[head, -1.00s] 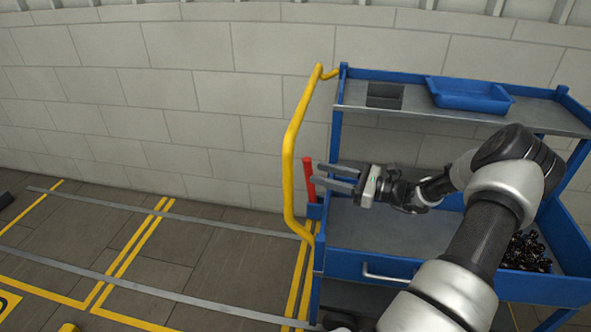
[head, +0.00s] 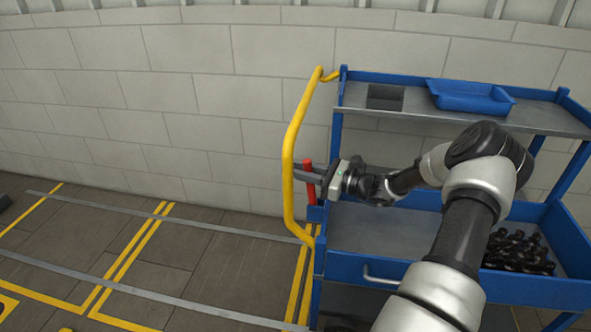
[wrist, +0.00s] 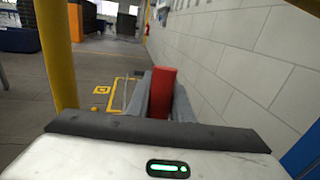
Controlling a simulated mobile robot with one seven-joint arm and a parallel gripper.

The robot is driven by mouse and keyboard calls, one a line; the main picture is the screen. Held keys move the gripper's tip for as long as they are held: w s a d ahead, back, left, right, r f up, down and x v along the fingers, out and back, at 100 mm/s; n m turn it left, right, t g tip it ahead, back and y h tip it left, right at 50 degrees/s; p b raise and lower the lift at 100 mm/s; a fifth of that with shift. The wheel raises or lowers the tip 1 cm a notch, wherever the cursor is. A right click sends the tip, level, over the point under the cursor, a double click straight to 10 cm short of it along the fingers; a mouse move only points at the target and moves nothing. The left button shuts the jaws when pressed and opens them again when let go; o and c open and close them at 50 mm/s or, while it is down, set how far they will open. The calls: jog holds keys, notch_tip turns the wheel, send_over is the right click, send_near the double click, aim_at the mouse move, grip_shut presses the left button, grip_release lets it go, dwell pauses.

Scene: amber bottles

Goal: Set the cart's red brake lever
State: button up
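The red brake lever (head: 308,170) stands upright at the left end of the blue cart (head: 345,240), just inside the yellow handle. In the wrist view the red lever (wrist: 162,92) shows between my two grey fingers, with one finger close against each side. My gripper (head: 306,174) reaches in from the right and looks shut on the lever's upper part. The fingers cover part of the lever in the head view, and its lower end is hidden in the wrist view.
The yellow handle (head: 288,160) rises close to the left of my fingertips. A blue tray (head: 470,97) sits on the top shelf, and dark bottles (head: 518,252) lie on the lower one. A block wall (head: 190,110) is behind. The floor to the left is open.

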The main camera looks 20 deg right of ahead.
grip_shut()
jog(key=s+d+r+m+t+y+b, duration=0.1)
jog(key=s+d+t+y+b, duration=0.1)
jog(key=s+d+t+y, duration=0.1)
jog(key=d+t, duration=0.1)
jog(key=d, duration=0.1)
jog(key=shift+s+d, duration=0.3)
jog(key=shift+s, duration=0.1)
jog(key=o, duration=0.6)
grip_release()
jog(key=shift+r, duration=0.1)
jog(key=shift+b, duration=0.3)
